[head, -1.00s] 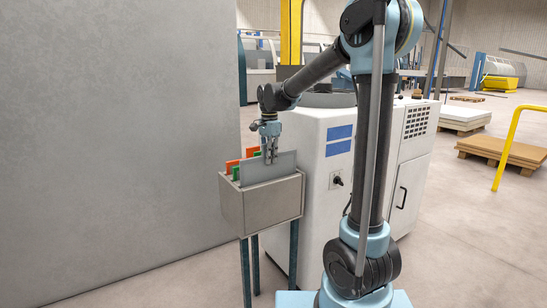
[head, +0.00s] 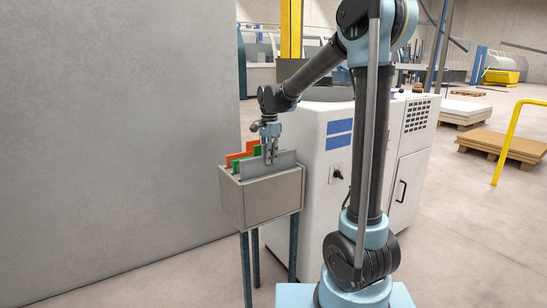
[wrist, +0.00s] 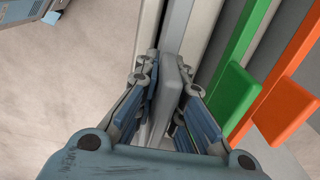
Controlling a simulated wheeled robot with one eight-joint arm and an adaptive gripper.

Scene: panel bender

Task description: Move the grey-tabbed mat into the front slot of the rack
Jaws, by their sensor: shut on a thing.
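The grey-tabbed mat (head: 268,166) stands upright in the front of the rack (head: 262,202), its lower part hidden behind the rack's front wall. My gripper (head: 270,158) is above the rack and shut on the grey tab of this mat. The wrist view shows the grey tab (wrist: 170,95) between the two fingers. A green-tabbed mat (head: 257,151) and an orange-tabbed mat (head: 235,157) stand behind it in the rack. In the wrist view the green tab (wrist: 230,100) and orange tab (wrist: 285,108) lie to the right, apart from the fingers.
A white machine cabinet (head: 316,175) stands right behind the rack. A large grey panel (head: 110,130) fills the left side. The rack stands on thin legs (head: 246,270). Open floor (head: 470,240) lies at the right, with a yellow rail (head: 507,145).

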